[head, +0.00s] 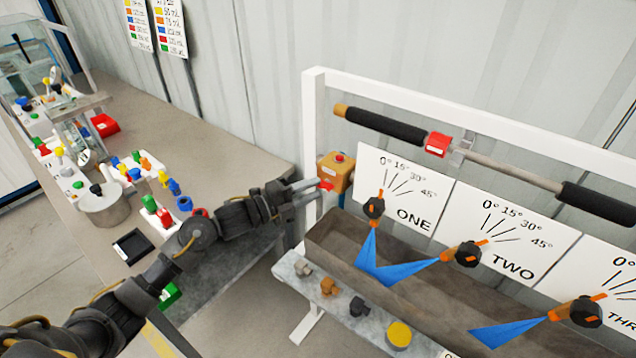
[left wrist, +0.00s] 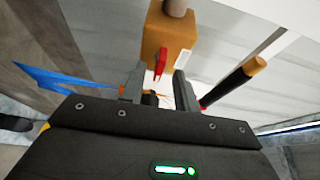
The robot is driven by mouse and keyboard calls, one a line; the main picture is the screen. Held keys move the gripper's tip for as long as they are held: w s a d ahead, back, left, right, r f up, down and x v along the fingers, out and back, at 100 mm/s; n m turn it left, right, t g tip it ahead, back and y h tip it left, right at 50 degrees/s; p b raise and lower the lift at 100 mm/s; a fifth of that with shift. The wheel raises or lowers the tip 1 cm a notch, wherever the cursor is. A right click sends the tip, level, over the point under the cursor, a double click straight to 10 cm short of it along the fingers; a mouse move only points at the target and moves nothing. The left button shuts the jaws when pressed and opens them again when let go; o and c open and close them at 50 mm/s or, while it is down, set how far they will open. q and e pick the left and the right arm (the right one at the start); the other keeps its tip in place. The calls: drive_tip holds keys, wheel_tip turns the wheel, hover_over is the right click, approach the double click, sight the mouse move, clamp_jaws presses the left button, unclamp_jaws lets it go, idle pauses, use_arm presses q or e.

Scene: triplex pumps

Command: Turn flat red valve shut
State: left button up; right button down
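The flat red valve (head: 327,184) is a small red lever low on the front of an orange-brown box (head: 336,172) on the white frame. In the left wrist view the red valve (left wrist: 160,62) hangs in front of the box (left wrist: 168,38), and appears between my fingertips. My left gripper (head: 312,190) reaches the valve from the left in the head view. In the left wrist view my left gripper (left wrist: 158,72) is open, with a finger on each side of the valve. I cannot tell whether either finger touches it. My right gripper is not in view.
A brown trough (head: 400,250) with blue water jets stands below the panels ONE (head: 395,190) and TWO (head: 505,235), with black-orange nozzles. A bar with black grips (head: 385,125) runs above. A grey table (head: 240,155) with coloured parts is at left.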

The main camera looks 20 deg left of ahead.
sight(324, 185)
use_arm(q)
drive_tip(key=shift+x, duration=1.25)
clamp_jaws()
drive_tip(key=shift+f, duration=0.1)
drive_tip(key=n+t+y, duration=0.1)
drive_tip(key=n+t, duration=0.1)
drive_tip(key=n, duration=0.5)
drive_tip(key=n+t+y, duration=0.1)
drive_tip(key=n+t, duration=0.2)
drive_tip(key=n, duration=0.5)
drive_tip(key=n+t+y, duration=0.2)
drive_tip(key=n, duration=0.5)
drive_tip(key=shift+s+d+f+t+b, duration=0.2)
drive_tip(key=shift+d+t+b, duration=0.1)
drive_tip(key=shift+t+b, duration=0.1)
drive_tip(key=shift+n+y, duration=0.3)
drive_tip(key=shift+n, duration=0.1)
